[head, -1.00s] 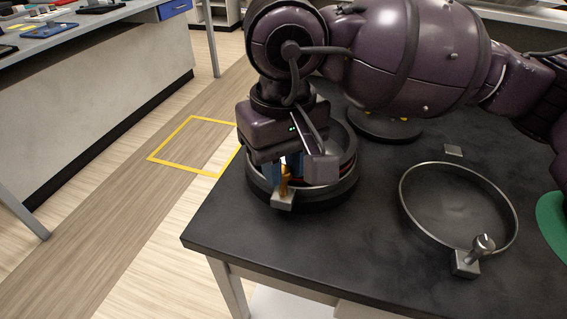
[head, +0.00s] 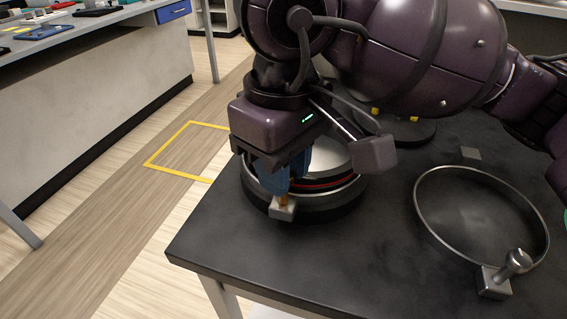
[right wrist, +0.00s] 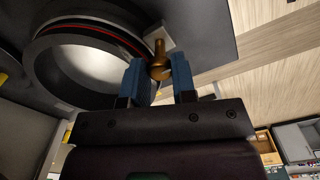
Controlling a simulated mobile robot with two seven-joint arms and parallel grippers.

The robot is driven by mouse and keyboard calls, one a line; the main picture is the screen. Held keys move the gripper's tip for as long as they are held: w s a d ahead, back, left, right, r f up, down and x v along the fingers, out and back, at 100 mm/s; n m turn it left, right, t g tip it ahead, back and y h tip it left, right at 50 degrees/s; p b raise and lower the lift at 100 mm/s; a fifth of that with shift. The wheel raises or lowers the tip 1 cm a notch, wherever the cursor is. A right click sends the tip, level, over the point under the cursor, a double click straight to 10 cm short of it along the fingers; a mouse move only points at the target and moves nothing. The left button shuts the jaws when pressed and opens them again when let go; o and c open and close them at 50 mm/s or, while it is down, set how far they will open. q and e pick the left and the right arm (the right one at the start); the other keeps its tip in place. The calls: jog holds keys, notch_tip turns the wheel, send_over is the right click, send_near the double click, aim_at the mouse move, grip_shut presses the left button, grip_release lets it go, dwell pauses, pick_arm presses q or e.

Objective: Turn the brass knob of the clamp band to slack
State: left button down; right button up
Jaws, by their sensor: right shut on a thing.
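The clamp band (head: 320,207) is a dark ring around a round port on the near left of the black table, with a small metal block (head: 282,211) at its front. The brass knob (head: 284,199) rises from this block. My right gripper (head: 286,184) comes down from above with blue fingers and is shut on the knob. In the right wrist view the brass knob (right wrist: 160,70) sits between the two blue fingers (right wrist: 160,78), its stem running to the block (right wrist: 163,40). The fingers hide part of the knob in the head view. My left gripper is out of view.
A loose metal ring (head: 420,215) with a silver knob (head: 515,263) lies on the table (head: 370,275) to the right. Another round dark fitting (head: 415,131) with yellow parts stands behind. The table's left edge is close to the clamp band.

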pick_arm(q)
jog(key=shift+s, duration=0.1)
pick_arm(e)
jog(key=o, duration=0.9)
jog(key=shift+r, duration=0.15)
jog(key=shift+r, duration=0.4)
pick_arm(q)
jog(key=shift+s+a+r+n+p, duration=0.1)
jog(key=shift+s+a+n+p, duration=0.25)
jog(key=shift+p, duration=0.6)
pick_arm(e)
jog(key=shift+r, duration=4.9)
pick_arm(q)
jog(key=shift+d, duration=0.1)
